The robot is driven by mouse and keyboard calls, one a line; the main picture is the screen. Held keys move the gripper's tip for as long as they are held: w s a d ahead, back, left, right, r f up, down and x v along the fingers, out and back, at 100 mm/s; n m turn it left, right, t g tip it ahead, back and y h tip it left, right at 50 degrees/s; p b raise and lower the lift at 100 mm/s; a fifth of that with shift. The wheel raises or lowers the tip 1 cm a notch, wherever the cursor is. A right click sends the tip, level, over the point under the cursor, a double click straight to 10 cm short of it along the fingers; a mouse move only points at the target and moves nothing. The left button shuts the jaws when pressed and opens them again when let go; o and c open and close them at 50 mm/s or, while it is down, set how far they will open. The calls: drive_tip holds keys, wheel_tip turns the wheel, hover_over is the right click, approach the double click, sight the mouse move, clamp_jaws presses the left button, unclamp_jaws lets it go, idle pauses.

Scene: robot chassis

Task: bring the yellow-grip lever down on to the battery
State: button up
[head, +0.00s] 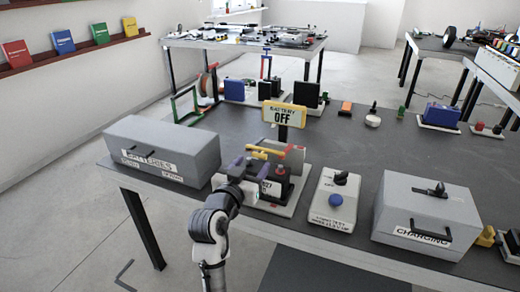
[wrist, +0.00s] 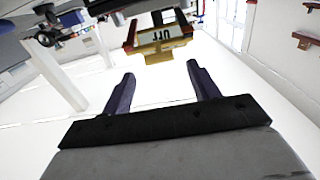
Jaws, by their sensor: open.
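The yellow-grip lever (head: 268,151) sits on a small pale base (head: 285,208) under the yellow sign reading BATTERY OFF (head: 284,115). Its grip lies roughly level above the base. My gripper (head: 248,165) is just left of and below the grip, fingers apart; I cannot tell whether they touch it. A dark block with a red top (head: 281,176), possibly the battery, stands on the base, partly hidden by my gripper. In the wrist view my gripper (wrist: 162,80) is open with nothing between the fingertips, and the sign (wrist: 163,45) shows upside down beyond them.
A grey BATTERIES box (head: 163,152) stands close on the left. A switch panel with a blue button (head: 331,200) and a grey CHARGING box (head: 427,220) stand to the right. Several small items line the back; the dark tabletop (head: 390,150) is clear behind the panel and CHARGING box.

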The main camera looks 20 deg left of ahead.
sight(259, 156)
drive_tip(key=w+p, duration=0.1)
drive_tip(key=w, duration=0.5)
drive_tip(key=shift+d, duration=0.15)
drive_tip(key=shift+c, duration=0.3)
clamp_jaws()
drive_tip(key=f+b, duration=0.1)
drive_tip(key=b, duration=0.2)
drive_tip(key=shift+f+t, duration=0.4)
drive_tip(key=f+b, duration=0.1)
drive_tip(key=b, duration=0.3)
drive_tip(key=f+t+b, duration=0.1)
drive_tip(key=b, duration=0.3)
drive_tip(key=shift+s+f+t, duration=0.1)
drive_tip(key=shift+s+t, duration=0.15)
drive_tip(key=shift+t, duration=0.05)
drive_tip(key=shift+f+t+b, duration=0.15)
drive_tip(key=shift+t+b, duration=0.15)
drive_tip(key=shift+b, duration=0.5)
drive_tip(key=shift+o, duration=0.3)
unclamp_jaws()
